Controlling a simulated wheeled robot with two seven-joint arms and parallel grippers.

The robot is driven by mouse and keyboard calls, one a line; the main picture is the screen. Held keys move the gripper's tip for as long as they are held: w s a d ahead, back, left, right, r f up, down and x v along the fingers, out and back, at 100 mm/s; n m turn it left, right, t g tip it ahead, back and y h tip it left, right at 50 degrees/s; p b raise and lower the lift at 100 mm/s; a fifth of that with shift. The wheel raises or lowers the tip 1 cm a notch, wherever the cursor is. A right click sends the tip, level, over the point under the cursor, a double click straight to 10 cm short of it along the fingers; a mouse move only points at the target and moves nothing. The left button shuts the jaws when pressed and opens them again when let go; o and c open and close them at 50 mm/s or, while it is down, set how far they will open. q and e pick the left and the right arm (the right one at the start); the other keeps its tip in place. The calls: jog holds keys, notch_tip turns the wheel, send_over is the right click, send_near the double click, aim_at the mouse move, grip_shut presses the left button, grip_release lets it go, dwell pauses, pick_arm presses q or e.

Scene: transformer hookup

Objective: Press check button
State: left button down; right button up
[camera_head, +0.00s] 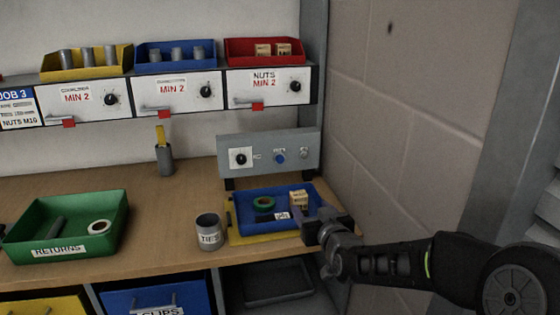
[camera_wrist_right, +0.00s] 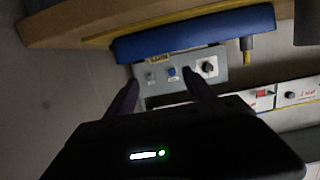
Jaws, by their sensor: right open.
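A grey control panel (camera_head: 268,153) stands at the back right of the bench. It carries a black knob (camera_head: 241,159), a blue button (camera_head: 280,156) and a small pale control (camera_head: 304,153); their small labels are not readable. My right gripper (camera_head: 312,224) is at the right edge of the blue tray, in front of and below the panel, apart from it. In the right wrist view the panel (camera_wrist_right: 192,86) appears upside down beyond my open, empty fingers (camera_wrist_right: 161,77), with the blue button (camera_wrist_right: 172,72) between them. My left gripper is not in view.
Drawers (camera_head: 268,88) hang above the panel; a wall (camera_head: 400,130) stands right.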

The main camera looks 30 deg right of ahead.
grip_shut()
dwell(0.5)
dwell(1.0)
